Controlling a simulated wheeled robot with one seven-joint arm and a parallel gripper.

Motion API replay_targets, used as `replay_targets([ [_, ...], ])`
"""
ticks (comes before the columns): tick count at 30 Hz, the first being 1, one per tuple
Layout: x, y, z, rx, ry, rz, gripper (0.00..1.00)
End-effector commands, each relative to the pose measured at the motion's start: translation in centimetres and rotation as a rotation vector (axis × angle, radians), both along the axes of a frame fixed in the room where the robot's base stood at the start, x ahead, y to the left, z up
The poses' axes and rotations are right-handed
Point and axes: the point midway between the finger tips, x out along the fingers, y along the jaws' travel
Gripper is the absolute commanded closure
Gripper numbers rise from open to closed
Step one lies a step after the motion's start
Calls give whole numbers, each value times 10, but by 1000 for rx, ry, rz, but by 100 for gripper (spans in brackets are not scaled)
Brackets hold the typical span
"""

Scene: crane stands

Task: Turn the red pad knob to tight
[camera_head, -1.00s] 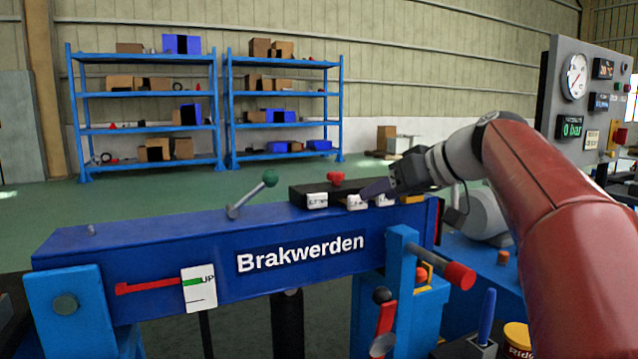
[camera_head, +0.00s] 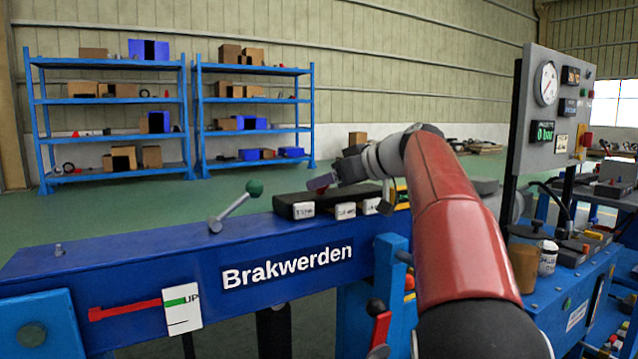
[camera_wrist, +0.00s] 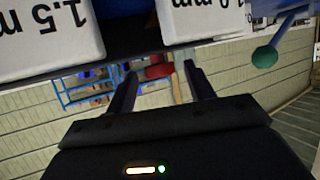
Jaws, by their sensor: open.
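A small red knob (camera_wrist: 158,71) shows in the wrist view, between and just beyond the fingertips of my gripper (camera_wrist: 157,70). It is partly cut off by a dark edge, and its pointing direction is unclear. In the head view my gripper (camera_head: 322,182) is low over the black block (camera_head: 292,203) on the blue beam, and the knob is hidden or too small to tell there. The jaws are open, with one finger on each side of the knob in the wrist picture. I cannot tell whether they touch it.
White labelled blocks (camera_head: 303,210) sit along the front of the black block. A lever with a green ball (camera_head: 254,187) leans up on the left. The blue beam (camera_head: 130,262) runs below. A gauge panel (camera_head: 548,105) and a cluttered bench stand right.

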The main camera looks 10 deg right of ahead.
Motion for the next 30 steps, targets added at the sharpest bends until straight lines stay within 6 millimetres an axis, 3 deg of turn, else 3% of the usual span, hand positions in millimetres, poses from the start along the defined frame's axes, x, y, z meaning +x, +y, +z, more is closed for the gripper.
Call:
replay_targets([
  [6,15,13,-8,0,0,0,47],
  [15,17,14,-9,0,0,-1,47],
  [25,17,14,-9,0,0,-1,90],
  [30,16,14,-9,0,0,-6,91],
])
